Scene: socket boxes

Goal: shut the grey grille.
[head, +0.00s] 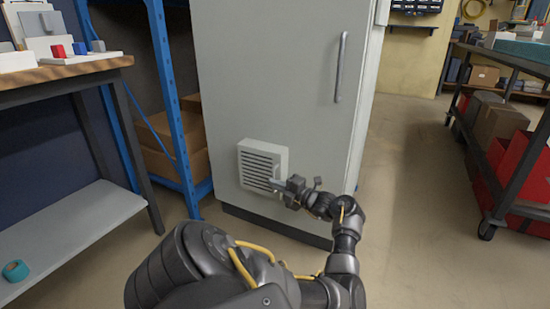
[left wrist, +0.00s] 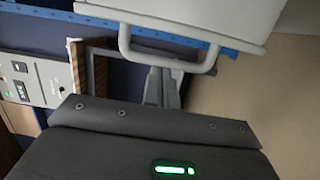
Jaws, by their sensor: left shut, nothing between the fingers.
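The grey grille (head: 258,166) is a slatted, box-like panel low on the front of a tall light grey cabinet. It stands out from the cabinet front; I cannot tell whether it is ajar. A small handle is at its lower right, partly hidden by my left gripper (head: 279,186). In the left wrist view a U-shaped handle (left wrist: 124,44) hangs from a pale panel (left wrist: 200,12). My left gripper (left wrist: 163,84) is shut and empty, its fingertips at the handle's bar. I cannot tell whether they touch it. My right gripper is not in view.
The cabinet (head: 270,80) has a long vertical handle (head: 340,68) higher up. A blue rack (head: 172,95) with boxes and a workbench (head: 75,68) stand to the left. A dark trolley (head: 520,150) with red bins is at the right. The floor between is clear.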

